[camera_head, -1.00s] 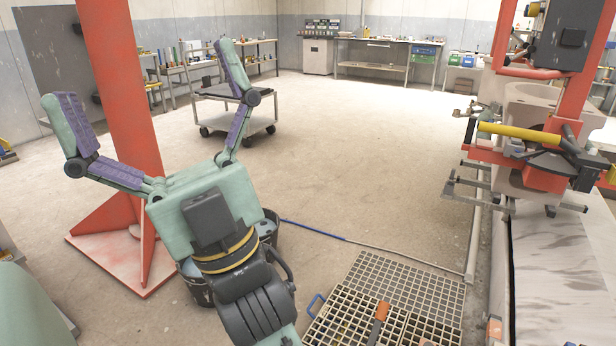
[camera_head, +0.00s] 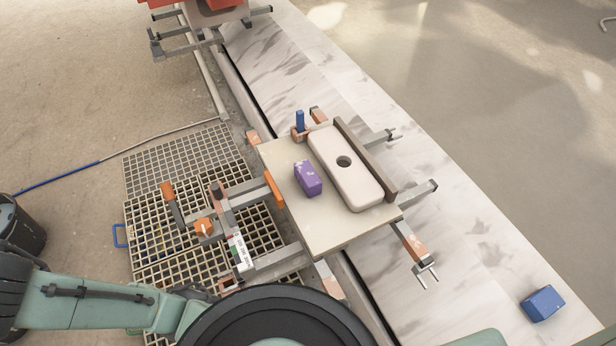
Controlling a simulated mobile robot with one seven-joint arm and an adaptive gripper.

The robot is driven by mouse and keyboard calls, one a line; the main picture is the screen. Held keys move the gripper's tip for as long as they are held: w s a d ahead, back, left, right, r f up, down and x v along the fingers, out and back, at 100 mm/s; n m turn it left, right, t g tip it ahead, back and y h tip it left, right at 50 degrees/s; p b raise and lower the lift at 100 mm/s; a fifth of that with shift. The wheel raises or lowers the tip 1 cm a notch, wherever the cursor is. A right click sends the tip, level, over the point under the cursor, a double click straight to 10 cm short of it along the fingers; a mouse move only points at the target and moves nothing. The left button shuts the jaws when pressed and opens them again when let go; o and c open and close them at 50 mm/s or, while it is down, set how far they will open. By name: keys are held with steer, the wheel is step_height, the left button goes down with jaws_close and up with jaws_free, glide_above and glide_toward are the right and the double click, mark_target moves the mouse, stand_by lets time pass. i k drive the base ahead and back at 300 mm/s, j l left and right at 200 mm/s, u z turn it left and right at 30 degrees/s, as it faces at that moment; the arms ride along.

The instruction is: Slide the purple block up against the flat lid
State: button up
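The purple block (camera_head: 308,178) sits on a pale square board (camera_head: 345,236), left of the flat lid. The flat lid (camera_head: 364,180) is a long, cream, rounded slab with a dark round hole, lying diagonally on the board. A narrow strip of board seems to show between block and lid, widest toward the block's near end. My gripper is not in view now. Only green and black parts of my own body show along the bottom and lower left.
A dark brown bar (camera_head: 365,160) lies along the lid's right side. A blue upright piece (camera_head: 300,121) stands at the board's far corner. Clamps and metal arms surround the board. A blue block (camera_head: 543,303) lies on the marbled surface at right. A grating (camera_head: 180,158) covers the floor at left.

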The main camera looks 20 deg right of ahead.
mark_target(307, 178)
steer(key=k+j+z, duration=0.1)
steer(key=j+z, duration=0.2)
steer(key=k+j+z, duration=0.25)
steer(key=j, duration=0.25)
steer(key=k+j+z, duration=0.1)
steer(key=j+z, duration=0.2)
steer(key=j, duration=0.1)
